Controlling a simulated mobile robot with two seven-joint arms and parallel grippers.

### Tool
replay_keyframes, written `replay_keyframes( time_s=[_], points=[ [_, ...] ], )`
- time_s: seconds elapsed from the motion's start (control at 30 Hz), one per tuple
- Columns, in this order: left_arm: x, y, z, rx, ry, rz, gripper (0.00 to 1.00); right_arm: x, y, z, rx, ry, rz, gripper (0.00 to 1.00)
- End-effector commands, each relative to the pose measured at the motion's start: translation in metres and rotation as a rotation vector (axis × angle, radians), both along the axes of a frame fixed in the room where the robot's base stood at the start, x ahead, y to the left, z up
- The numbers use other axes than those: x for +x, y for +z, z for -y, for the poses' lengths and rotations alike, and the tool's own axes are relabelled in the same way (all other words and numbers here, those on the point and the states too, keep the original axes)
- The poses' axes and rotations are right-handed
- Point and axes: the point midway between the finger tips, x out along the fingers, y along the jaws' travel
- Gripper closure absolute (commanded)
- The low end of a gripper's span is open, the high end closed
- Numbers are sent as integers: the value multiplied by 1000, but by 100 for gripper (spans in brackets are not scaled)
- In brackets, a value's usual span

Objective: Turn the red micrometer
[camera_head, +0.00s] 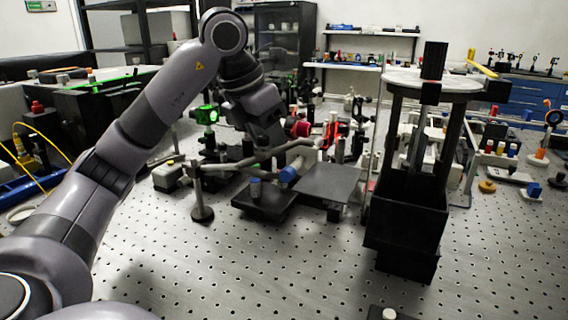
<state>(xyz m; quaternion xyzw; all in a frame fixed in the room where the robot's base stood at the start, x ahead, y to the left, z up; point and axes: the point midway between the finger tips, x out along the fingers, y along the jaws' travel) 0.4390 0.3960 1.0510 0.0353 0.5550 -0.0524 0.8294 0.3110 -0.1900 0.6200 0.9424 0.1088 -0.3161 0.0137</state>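My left arm reaches in from the left and bends down at the middle. Its gripper (277,138) points down and away beside a round red knob (299,128), which looks like the red micrometer. The fingertips are dark and small against the dark mounts, so I cannot tell whether they touch the knob or how far apart they are. A red and white part (329,131) stands just right of the knob. My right gripper is not in view.
A black stage with blue knobs (265,202) and a flat dark plate (325,182) lie in front of the gripper. A tall black stand with a round top (405,225) rises to the right. Posts and a green-lit mount (206,115) crowd the left. The front breadboard (290,270) is mostly clear.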

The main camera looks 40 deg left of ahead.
Motion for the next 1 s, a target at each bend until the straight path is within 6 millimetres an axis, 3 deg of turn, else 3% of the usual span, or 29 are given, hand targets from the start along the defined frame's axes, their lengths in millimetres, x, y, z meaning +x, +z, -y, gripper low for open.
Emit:
replay_keyframes(
  time_s=[0.4,0.8,0.93,1.0],
  points=[
    [22,-56,4,-2,-3,-2,55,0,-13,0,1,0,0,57],
    [26,-63,4,-1,-3,0,55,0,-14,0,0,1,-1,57],
    [26,-63,4,-1,-3,0,97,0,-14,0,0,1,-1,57],
    [26,-63,4,-1,-3,0,100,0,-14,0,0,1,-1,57]
  ],
)
